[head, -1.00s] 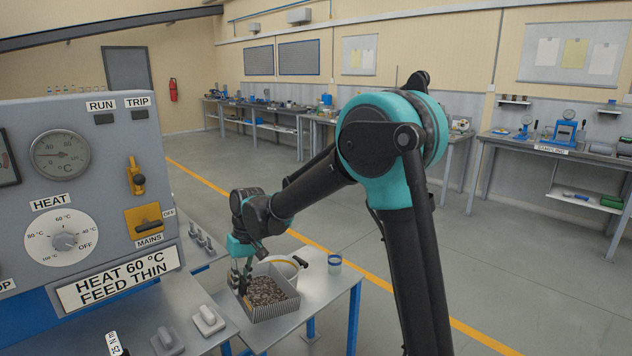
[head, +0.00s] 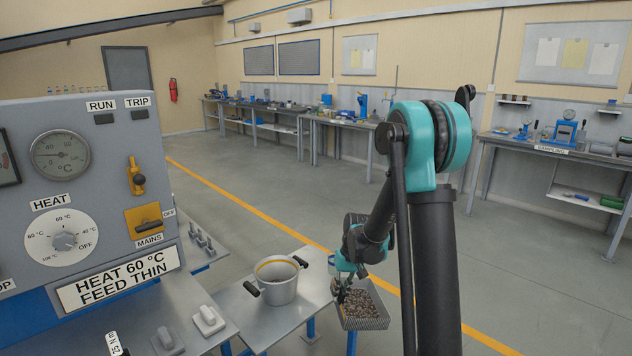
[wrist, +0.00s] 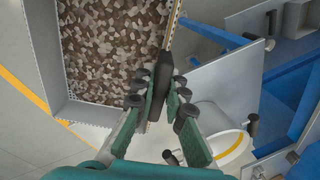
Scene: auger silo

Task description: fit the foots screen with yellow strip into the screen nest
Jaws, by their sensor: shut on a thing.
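I cannot make out the screen nest in either view.
A metal pot (head: 279,287) with black handles and a yellow band stands on the small table (head: 232,304), left of the tray. The grey control panel (head: 95,180) fills the left side. Open floor (head: 260,180) lies behind, with workbenches along the walls.

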